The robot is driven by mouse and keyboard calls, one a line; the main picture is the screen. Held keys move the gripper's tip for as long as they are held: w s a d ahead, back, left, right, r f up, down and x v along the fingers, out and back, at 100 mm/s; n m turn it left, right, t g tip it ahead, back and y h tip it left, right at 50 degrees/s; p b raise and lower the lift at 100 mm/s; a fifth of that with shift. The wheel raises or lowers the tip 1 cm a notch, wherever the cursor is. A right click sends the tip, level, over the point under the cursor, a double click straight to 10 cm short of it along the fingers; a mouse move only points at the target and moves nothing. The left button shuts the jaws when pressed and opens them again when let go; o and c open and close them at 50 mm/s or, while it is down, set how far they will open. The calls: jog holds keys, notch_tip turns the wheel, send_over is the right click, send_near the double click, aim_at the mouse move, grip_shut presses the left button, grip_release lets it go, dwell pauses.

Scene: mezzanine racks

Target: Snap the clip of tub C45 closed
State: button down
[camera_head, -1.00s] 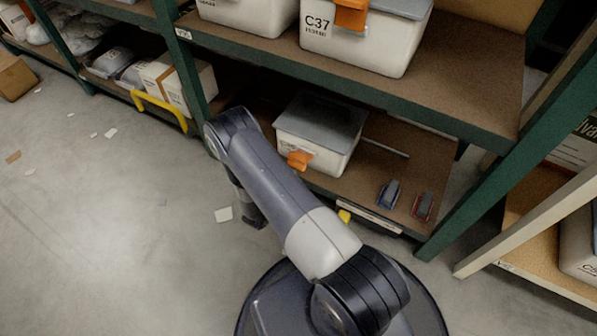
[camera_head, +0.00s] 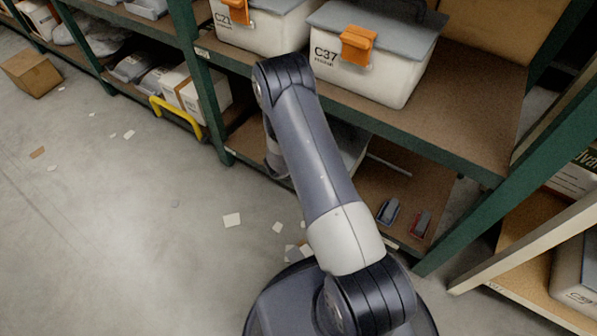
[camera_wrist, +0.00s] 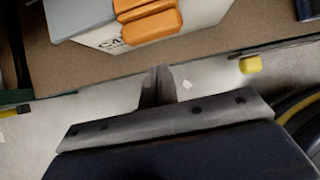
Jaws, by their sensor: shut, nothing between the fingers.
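A white tub (camera_wrist: 200,15) with a grey lid (camera_wrist: 80,12) stands on the lower shelf.
Tub C37 (camera_head: 395,85) with an orange clip and another tub (camera_head: 270,32) stand on the shelf above. Two small items, blue-grey (camera_head: 388,211) and red (camera_head: 421,223), lie on the lower shelf. A green upright (camera_head: 480,225) stands at right. Paper scraps lie on the open floor.

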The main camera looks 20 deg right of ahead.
jog(key=shift+r+p, duration=0.35)
jog(key=shift+r, duration=0.45)
